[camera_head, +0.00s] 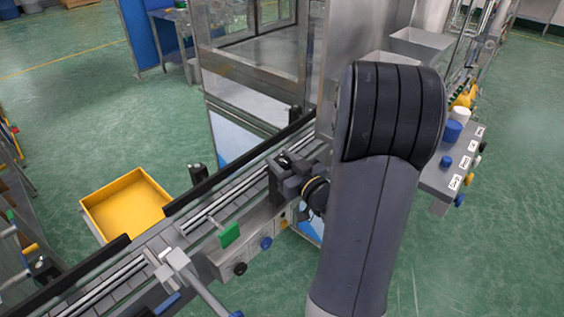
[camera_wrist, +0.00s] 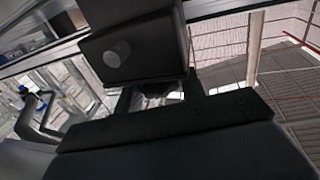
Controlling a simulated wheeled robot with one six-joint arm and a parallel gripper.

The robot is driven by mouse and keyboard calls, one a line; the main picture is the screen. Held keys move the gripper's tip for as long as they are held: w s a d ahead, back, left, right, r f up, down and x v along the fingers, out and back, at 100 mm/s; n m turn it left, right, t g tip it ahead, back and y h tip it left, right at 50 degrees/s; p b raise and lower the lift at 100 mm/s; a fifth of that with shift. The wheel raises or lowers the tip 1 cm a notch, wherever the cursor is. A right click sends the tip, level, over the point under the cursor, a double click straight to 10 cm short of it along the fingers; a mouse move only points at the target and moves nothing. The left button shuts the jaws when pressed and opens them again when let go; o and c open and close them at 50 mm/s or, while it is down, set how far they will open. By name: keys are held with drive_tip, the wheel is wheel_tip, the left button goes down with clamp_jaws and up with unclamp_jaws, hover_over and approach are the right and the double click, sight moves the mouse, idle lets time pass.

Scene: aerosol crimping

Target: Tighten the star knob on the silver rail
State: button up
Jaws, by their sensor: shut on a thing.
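My gripper (camera_head: 287,168) is at the silver rail (camera_head: 207,212) of the conveyor, beside the machine housing. It is shut on the star knob, which the dark jaws and wrist almost wholly hide in the head view. In the wrist view my gripper (camera_wrist: 155,88) shows its dark fingers close up, with a small greyish patch between them. A large dark block (camera_wrist: 133,45) fills the space just beyond the fingers. The knob's lobes and how far it is turned cannot be made out.
A green tag (camera_head: 229,235), a blue knob (camera_head: 266,243) and a black knob (camera_head: 240,269) sit on the conveyor's near side. A yellow bin (camera_head: 126,206) lies beyond it. The machine frame (camera_head: 255,75) stands behind, and a labelled control panel (camera_head: 458,168) lies right of my arm.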

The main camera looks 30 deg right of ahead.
drive_tip(key=o, duration=1)
drive_tip(key=shift+c, duration=0.2)
drive_tip(key=shift+s, duration=0.15)
drive_tip(key=s+d+b, duration=0.1)
drive_tip(key=s, duration=0.9)
drive_tip(key=shift+s+d+b, duration=0.25)
drive_tip(key=shift+b, duration=0.1)
